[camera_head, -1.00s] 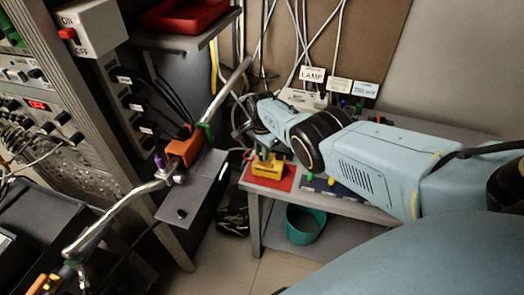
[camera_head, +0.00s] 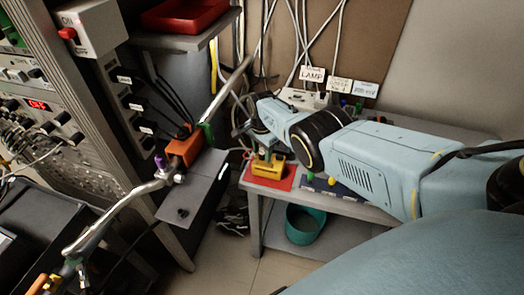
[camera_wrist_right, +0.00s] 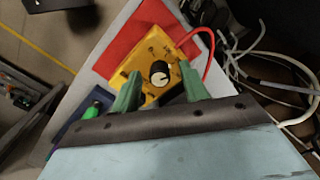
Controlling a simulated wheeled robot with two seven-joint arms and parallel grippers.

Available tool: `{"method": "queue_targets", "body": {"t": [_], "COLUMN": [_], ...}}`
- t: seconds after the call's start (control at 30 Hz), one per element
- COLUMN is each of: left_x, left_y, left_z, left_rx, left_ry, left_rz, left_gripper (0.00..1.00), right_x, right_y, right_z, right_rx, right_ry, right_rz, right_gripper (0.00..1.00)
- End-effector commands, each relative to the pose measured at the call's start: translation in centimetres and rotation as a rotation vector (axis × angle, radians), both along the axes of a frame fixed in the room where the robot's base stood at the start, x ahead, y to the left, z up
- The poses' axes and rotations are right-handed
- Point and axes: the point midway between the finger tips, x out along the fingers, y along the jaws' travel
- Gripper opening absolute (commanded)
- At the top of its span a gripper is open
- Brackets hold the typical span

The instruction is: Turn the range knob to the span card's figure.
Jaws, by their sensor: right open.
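A yellow box (camera_wrist_right: 155,62) with a round black range knob (camera_wrist_right: 159,74) lies on a red mat (camera_wrist_right: 117,48). The knob has a pale top with a dark mark; its scale figures are too small to read. In the head view the yellow box (camera_head: 264,170) sits on the bench. My right gripper (camera_wrist_right: 160,80) is open over the box, its green fingertips on either side of the knob with gaps showing. In the head view the right gripper (camera_head: 266,152) is partly hidden by its own wrist. Several white cards stand behind; I cannot tell which is the span card.
A red lead (camera_wrist_right: 209,47) leaves the box, near loose white cables (camera_wrist_right: 275,85). A lamp card (camera_head: 312,74) stands at the bench's back. A teal bin (camera_head: 305,225) is below the bench.

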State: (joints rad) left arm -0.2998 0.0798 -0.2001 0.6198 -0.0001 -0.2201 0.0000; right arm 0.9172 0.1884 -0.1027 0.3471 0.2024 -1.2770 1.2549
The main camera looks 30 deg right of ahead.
Motion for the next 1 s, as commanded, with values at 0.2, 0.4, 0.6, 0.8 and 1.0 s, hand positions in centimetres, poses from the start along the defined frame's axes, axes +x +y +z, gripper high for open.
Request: {"method": "queue_targets", "body": {"t": [0.2,0.4,0.6,0.8,1.0], "left_x": [0.0,0.0,0.0,0.0,0.0], "left_y": [0.0,0.0,0.0,0.0,0.0], "left_z": [0.8,3.3,5.9,7.3,7.5], "left_rx": [0.000,0.000,0.000,0.000,0.000], "left_ry": [0.000,0.000,0.000,0.000,-0.001], "left_rz": [0.000,0.000,0.000,0.000,0.000], "left_gripper": [0.93,0.93,0.93,0.93,0.93], "right_x": [0.0,0.0,0.1,0.1,0.1], "right_y": [0.0,0.0,0.0,0.0,0.0], "right_z": [0.9,3.8,8.0,11.4,13.1], "right_rx": [0.000,-0.001,0.000,-0.001,0.000], "right_ry": [0.000,-0.001,-0.003,-0.002,0.000], "right_rz": [0.000,0.000,0.001,0.001,0.000], "right_gripper": [0.44,0.44,0.44,0.44,0.44]}}
